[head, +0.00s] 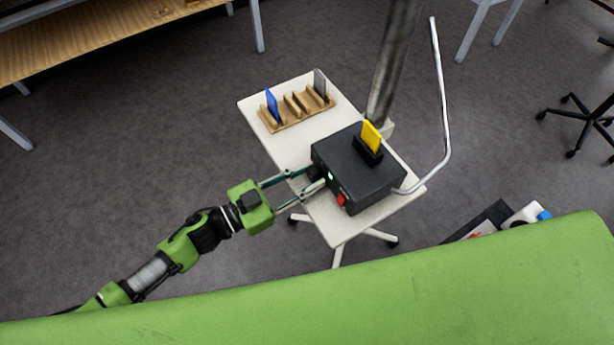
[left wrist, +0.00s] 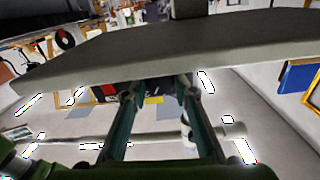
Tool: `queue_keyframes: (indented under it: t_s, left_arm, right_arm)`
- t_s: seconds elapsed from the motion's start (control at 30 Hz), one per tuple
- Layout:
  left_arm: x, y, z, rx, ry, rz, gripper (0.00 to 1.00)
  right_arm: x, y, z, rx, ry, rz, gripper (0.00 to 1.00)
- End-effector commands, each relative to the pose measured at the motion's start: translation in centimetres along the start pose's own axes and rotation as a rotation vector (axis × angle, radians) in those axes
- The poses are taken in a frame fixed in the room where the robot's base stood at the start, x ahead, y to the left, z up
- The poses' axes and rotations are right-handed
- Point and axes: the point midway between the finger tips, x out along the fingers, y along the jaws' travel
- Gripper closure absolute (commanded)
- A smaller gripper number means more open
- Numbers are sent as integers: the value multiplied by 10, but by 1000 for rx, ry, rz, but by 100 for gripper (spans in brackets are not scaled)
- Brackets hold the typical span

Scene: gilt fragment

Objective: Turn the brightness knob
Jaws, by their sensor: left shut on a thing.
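A black box (head: 352,178) sits on a small white table (head: 284,155). The side facing my left arm has a green light (head: 331,177) and a red part (head: 341,200). My left gripper (head: 316,179) reaches in from the left, with its fingertips at this side. It is shut on a small dark knob (head: 315,172), mostly hidden by the fingers. The left wrist view shows both fingers of this gripper (left wrist: 159,88) below a grey slab, but the knob is not clear there. Any marking on the knob is too small to read. My right gripper is not in view.
A yellow card (head: 371,137) stands in a slot on top of the box. A wooden rack (head: 294,110) holds a blue card (head: 271,104) and a grey card (head: 320,83) at the table's back. A bent metal rod (head: 443,95) rises at the right.

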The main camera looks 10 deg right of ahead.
Motion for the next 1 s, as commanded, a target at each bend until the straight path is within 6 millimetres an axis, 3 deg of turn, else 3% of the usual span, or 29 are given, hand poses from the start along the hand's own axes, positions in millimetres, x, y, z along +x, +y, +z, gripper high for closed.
queue_keyframes:
  t_s: [0.3, 0.67, 0.7, 0.73, 1.0]
  left_arm:
    - [0, -1, 1, 288, 0, 0, 96]
    - [0, -1, 0, 317, 0, 0, 96]
    - [0, -1, 0, 317, 0, 0, 64]
    - [0, -1, 0, 317, -1, 0, 57]
    - [0, -1, 0, 315, 0, 0, 57]
  right_arm:
    - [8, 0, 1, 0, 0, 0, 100]
    - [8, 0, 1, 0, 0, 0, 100]
    - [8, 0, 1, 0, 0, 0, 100]
    - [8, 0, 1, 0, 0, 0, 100]
    - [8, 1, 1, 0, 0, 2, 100]
